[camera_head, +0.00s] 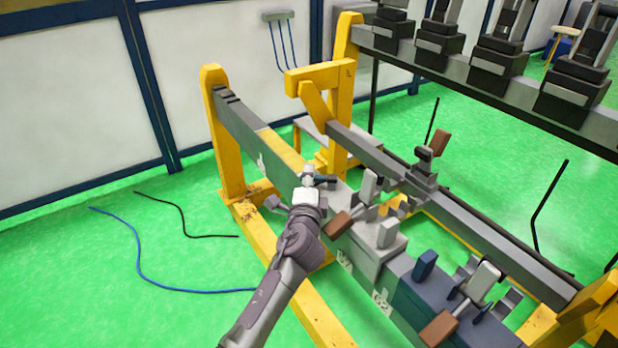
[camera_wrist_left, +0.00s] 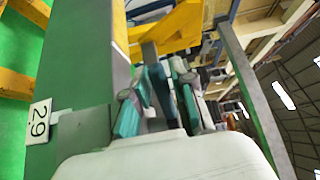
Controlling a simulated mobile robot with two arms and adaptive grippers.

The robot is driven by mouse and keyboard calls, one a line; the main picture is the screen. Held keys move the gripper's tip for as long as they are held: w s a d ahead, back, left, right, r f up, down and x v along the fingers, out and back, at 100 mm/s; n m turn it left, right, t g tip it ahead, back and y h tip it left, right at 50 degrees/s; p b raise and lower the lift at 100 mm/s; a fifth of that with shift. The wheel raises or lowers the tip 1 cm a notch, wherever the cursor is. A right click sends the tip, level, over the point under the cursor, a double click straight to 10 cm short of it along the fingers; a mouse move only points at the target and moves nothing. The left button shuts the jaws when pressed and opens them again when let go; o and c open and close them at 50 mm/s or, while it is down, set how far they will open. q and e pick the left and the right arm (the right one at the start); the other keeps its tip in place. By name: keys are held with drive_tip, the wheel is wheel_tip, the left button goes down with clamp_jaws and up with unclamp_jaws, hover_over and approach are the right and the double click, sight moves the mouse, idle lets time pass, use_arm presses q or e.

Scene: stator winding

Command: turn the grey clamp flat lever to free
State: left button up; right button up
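The grey clamp (camera_head: 372,236) sits on the long beam, right of the middle in the head view. Its lever ends in a brown handle (camera_head: 337,224) that points toward the lower left. My left gripper (camera_head: 316,180) is up and to the left of that handle, above the beam, and appears apart from it. In the left wrist view its teal-padded fingers (camera_wrist_left: 162,100) stand apart with a gap between them. No held thing can be made out there. My right gripper is not in view.
A dark blue clamp (camera_head: 455,305) with another brown handle stands nearer on the beam. A further clamp (camera_head: 425,172) sits on the parallel rail (camera_head: 480,222). Yellow posts (camera_head: 222,130) rise behind. A number plate (camera_wrist_left: 39,121) shows at the wrist.

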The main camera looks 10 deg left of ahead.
use_arm(q)
drive_tip(key=s, duration=1.2)
drive_tip(key=shift+d, duration=0.2)
